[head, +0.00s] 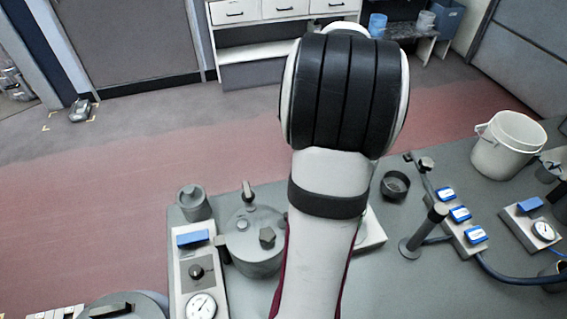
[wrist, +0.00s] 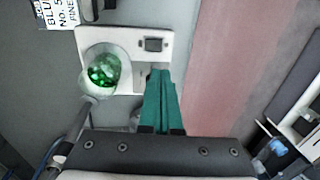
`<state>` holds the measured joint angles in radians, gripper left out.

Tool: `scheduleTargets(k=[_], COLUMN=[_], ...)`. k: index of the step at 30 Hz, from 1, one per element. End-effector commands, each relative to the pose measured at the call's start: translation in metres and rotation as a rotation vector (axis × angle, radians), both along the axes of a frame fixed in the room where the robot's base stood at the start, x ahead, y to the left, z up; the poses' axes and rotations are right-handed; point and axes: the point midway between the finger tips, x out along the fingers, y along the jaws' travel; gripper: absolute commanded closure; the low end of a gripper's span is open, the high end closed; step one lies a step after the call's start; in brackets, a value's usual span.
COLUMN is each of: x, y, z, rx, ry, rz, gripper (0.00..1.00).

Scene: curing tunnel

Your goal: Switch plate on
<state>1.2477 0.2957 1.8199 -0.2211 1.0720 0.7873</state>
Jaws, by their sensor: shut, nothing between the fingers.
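The plate (wrist: 125,38) is a white slab in the wrist view, with a glass vessel (wrist: 103,70) holding green material on its left part. A dark rectangular switch (wrist: 153,44) sits on its upper right part; I cannot tell its position. My gripper (wrist: 160,72) has teal fingers, closed together and empty. Their tips appear just below the switch in the picture, over the plate's right part; I cannot tell whether they touch it. In the head view a white corner, likely of the plate (head: 371,236), shows beside my arm, which hides the rest and the gripper.
A grey rod (wrist: 77,122) stands close to the vessel. In the head view, a lidded pot (head: 252,240) and a gauge box (head: 201,304) stand left of my arm. A black dish (head: 395,185), a post (head: 424,232), blue-switched strip (head: 460,214) and white bucket (head: 508,145) stand right.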

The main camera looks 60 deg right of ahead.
Motion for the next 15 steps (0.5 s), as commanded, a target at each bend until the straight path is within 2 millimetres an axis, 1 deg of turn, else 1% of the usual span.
scheduleTargets(k=[5, 8, 11, 15], x=[0.001, 0.001, 0.002, 0.005], y=[0.001, 0.001, 0.000, -0.002], z=[0.000, -0.007, -0.023, -0.054], rx=[0.001, 0.002, 0.004, 0.006], ry=[0.000, 0.000, 0.001, 0.003], rz=[0.003, 0.004, 0.006, 0.005], gripper=[1.00, 1.00, 1.00, 1.00])
